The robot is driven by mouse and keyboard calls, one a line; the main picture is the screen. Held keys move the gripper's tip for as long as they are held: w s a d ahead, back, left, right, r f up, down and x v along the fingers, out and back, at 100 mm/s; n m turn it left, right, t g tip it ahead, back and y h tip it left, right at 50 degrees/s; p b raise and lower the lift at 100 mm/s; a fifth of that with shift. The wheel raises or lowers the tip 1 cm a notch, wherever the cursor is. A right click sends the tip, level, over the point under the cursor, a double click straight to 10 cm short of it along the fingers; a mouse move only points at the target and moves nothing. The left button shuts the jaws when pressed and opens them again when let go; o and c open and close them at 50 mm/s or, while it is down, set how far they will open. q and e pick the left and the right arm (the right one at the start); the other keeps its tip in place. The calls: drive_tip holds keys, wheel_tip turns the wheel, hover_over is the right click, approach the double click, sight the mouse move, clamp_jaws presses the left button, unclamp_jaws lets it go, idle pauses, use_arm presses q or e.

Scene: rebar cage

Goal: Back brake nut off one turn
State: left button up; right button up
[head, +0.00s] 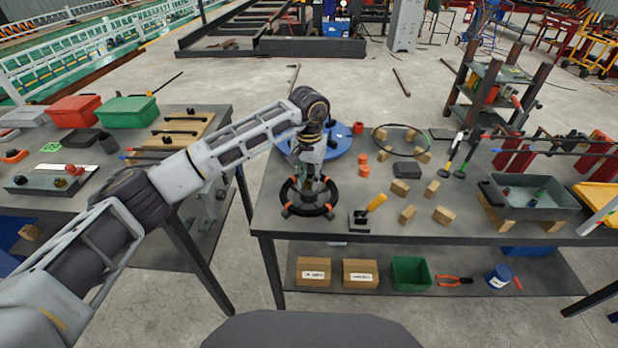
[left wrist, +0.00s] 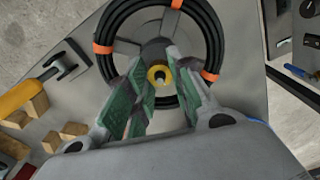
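A black coil with orange clips (head: 294,211) lies around a grey hub on the middle bench; it also shows in the left wrist view (left wrist: 213,35). A yellow, ring-shaped nut with a dark centre (left wrist: 159,76) sits at the hub's middle. My left gripper (head: 312,182) points down over the hub. In the left wrist view, its green-padded fingers (left wrist: 161,90) stand apart, one on each side of the nut. I see no clear contact with the nut. In the head view the gripper hides the nut. My right gripper is not in view.
Several wooden blocks (head: 407,214), orange pieces (head: 364,170) and a grey tray (head: 530,208) lie farther right. A blue disc (head: 338,143) lies behind the gripper.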

use_arm(q)
clamp_jaws()
drive_tip(key=shift+n, duration=0.4)
